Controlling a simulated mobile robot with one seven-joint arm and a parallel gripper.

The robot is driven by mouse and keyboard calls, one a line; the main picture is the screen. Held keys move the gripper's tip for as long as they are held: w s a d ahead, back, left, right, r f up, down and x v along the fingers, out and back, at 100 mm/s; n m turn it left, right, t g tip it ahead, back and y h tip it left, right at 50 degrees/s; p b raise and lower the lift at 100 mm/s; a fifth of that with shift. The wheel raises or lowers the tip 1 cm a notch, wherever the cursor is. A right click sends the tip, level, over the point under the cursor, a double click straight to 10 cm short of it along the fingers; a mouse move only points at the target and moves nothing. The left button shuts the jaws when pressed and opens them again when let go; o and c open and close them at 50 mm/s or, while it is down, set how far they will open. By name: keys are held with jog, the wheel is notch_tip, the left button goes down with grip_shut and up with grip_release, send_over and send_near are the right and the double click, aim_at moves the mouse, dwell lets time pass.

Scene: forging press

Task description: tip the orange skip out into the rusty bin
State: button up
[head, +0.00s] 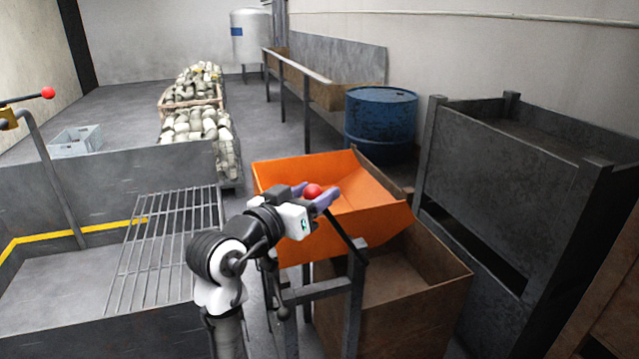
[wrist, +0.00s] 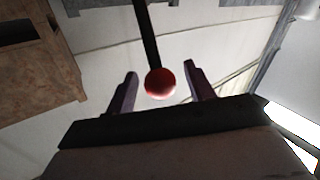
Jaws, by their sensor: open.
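The orange skip (head: 350,190) sits on a dark metal stand, tilted with its lip toward the right. The rusty bin (head: 410,305) stands below and to the right of it, open at the top; the part of its inside that shows looks empty. A red ball knob (head: 313,191) tops a dark lever bar (head: 345,228) in front of the skip. My gripper (head: 314,195) is open with its fingers on either side of the knob. In the wrist view the knob (wrist: 160,83) lies between the two fingertips, with a gap on each side.
A blue drum (head: 381,120) stands behind the skip. A tall dark metal box (head: 510,190) stands to the right of the bin. A metal grating (head: 165,250) lies to the left of my arm. Stacked pale pieces (head: 197,120) stand farther back.

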jog(key=shift+x, duration=1.05)
grip_shut()
